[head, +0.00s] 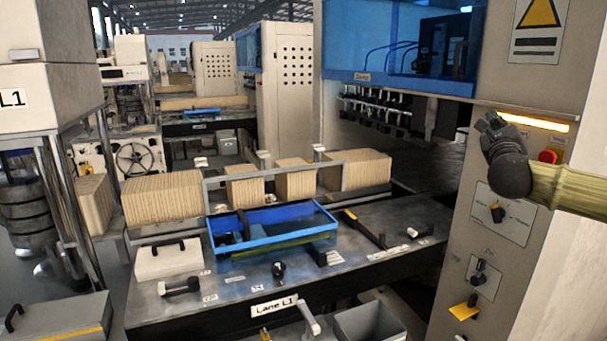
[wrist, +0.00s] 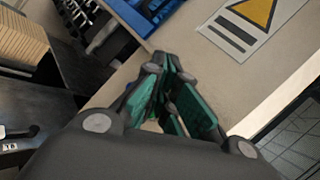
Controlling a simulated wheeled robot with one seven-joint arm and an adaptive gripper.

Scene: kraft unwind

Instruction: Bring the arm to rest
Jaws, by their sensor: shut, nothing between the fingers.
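My gripper (head: 493,122) is at the right of the head view, at the end of my olive-coloured arm, in front of the beige machine panel. It is raised well above the bench, close to a lit strip and a red button. In the wrist view the green-padded fingers (wrist: 172,92) are together with nothing between them. I cannot tell from the head view whether the gripper touches the panel.
The beige panel (head: 470,210) carries a red button (head: 548,156), a rotary switch (head: 497,213) and a yellow tab (head: 464,311). The bench labelled Lane L1 (head: 190,315) holds a blue tray (head: 272,246) and a white box (head: 168,259). Stacked kraft packs (head: 163,198) stand behind.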

